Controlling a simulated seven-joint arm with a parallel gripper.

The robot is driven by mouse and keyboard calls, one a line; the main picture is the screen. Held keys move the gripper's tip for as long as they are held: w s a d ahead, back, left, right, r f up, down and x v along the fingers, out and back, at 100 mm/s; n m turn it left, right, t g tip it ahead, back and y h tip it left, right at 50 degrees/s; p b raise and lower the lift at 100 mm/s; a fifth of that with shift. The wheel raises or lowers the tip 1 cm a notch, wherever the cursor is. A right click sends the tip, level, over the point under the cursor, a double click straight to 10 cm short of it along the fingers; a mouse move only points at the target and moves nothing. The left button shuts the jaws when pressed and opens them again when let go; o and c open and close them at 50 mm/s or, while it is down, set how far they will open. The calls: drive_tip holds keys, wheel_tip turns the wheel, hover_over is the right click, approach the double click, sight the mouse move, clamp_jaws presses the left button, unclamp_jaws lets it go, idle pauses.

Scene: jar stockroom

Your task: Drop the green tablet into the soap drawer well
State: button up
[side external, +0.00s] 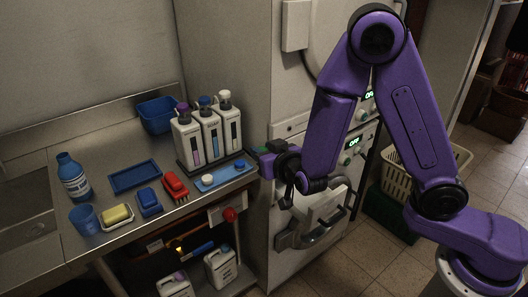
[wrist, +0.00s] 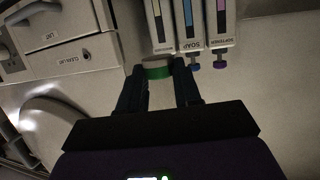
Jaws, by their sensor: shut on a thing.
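My gripper (side external: 268,149) is in front of the machine, just right of the white dispensers in the side view. In the wrist view my gripper (wrist: 159,76) is shut on the green tablet (wrist: 157,73), a short disc with a pale upper part, held between the fingertips. In the side view only a small bit of green shows at the fingers. I cannot make out the soap drawer well in either view; the wrist view shows a labelled drawer front (wrist: 75,56) at upper left.
A blue tray (side external: 222,178) with a white and a blue disc lies below the dispensers (side external: 211,130). A red brush (side external: 174,186), blue box (side external: 149,202), yellow sponge (side external: 117,214), blue cup (side external: 84,218) and bottle (side external: 73,177) stand left. The machine (side external: 310,122) is close on the right.

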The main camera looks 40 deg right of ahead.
wheel_tip(320, 180, up, 4)
drive_tip(key=shift+r, duration=0.2)
drive_tip(key=shift+d+r, duration=0.2)
drive_tip(key=shift+r, duration=0.05)
drive_tip(key=s+d, duration=0.1)
drive_tip(key=d, duration=2)
wheel_tip(320, 180, down, 24)
drive_tip(key=shift+a, duration=0.3)
drive_tip(key=shift+w+r, duration=0.1)
drive_tip(key=o, duration=1.1)
